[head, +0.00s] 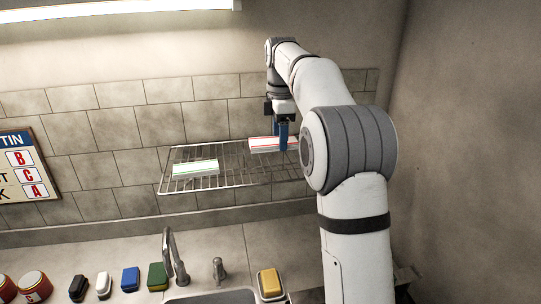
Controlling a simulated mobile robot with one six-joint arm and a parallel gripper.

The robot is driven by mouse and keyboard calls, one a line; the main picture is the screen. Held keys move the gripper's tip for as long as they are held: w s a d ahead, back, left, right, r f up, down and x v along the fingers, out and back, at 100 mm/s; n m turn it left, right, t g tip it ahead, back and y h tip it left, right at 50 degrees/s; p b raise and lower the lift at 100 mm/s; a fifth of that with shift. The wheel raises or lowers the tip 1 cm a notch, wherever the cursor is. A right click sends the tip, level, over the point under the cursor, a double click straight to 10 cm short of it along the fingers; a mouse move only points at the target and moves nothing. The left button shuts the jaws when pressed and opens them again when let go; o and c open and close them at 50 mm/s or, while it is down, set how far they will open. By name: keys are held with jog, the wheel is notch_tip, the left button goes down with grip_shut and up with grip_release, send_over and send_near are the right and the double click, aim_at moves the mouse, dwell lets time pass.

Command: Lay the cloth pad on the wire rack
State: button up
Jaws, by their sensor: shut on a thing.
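The wire rack (236,177) is fixed along the tiled wall above the counter. A white folded cloth pad with red edging (263,144) is at the rack's right part. My gripper (283,148) points down with blue fingers and is shut on this pad. I cannot tell whether the pad touches the wires or hangs just above them. A second white pad with green edging (195,167) lies on the left part of the rack. My arm hides the rack's right end.
Below are a faucet (170,258), a sink and a soap pump (219,271). A yellow sponge (269,282) sits in a dish. Blue (131,279) and green (157,276) blocks and red jars (36,285) line the counter. A lettered sign (24,166) hangs left. Bare wires show between the pads.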

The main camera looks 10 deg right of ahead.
aim_at(279, 173)
notch_tip(279, 173, down, 8)
jog(key=shift+f+p, duration=0.25)
jog(key=shift+p, duration=0.3)
jog(key=o, duration=1)
jog(key=shift+f, duration=0.1)
